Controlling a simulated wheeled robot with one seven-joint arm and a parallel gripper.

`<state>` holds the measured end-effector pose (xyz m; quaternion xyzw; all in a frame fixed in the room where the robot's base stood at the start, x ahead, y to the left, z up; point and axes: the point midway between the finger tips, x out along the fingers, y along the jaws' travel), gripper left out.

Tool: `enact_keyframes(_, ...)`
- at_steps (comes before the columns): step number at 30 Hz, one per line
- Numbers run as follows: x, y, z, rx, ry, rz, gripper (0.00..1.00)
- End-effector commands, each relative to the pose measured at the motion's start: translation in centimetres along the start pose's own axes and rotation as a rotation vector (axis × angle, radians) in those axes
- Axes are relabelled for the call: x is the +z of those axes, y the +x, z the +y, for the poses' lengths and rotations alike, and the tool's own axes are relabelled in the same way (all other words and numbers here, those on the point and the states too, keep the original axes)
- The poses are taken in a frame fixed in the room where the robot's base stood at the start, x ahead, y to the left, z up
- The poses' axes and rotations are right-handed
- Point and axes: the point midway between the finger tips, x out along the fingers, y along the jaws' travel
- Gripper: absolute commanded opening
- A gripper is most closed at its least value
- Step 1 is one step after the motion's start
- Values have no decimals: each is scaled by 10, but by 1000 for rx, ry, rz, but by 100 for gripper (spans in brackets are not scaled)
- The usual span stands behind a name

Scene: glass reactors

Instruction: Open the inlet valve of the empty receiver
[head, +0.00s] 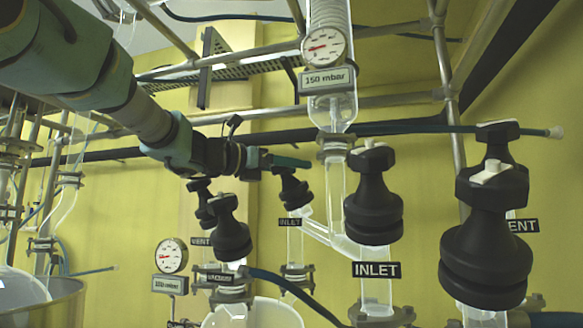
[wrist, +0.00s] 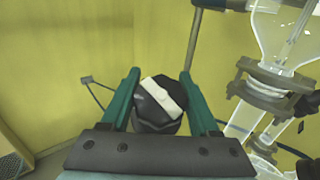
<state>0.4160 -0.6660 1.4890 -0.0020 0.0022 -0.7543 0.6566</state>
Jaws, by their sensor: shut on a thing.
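My gripper (head: 288,162) reaches in from the upper left in the head view, its teal fingers at the top of the black knob of the left inlet valve (head: 292,189). An INLET label (head: 290,222) hangs just below that knob. In the wrist view the fingers (wrist: 158,76) stand on either side of the knob (wrist: 152,118), shut on it. The white bar (wrist: 165,95) on its top lies slanted. A second inlet valve (head: 373,208), with a white bar on top, stands to the right, over another INLET label (head: 363,270). What the receivers hold cannot be told.
Black vent and vacuum knobs (head: 229,230) stand close left of the gripped valve. A large vent valve (head: 487,235) is at the right. Gauges reading 150 mbar (head: 326,47) and a lower-left gauge (head: 171,257) flank the valves. Metal pipes (head: 300,115) cross behind.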

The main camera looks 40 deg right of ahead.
Motion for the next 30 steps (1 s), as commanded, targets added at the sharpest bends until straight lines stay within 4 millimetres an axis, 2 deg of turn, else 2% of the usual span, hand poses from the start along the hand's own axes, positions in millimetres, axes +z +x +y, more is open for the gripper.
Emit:
enact_keyframes(1,0,0,0,0,0,0,36)
enact_keyframes(9,0,0,0,0,0,0,6)
enact_keyframes(20,0,0,1,53,-32,-2,6)
enact_keyframes(30,1,-2,6,268,-167,-2,6)
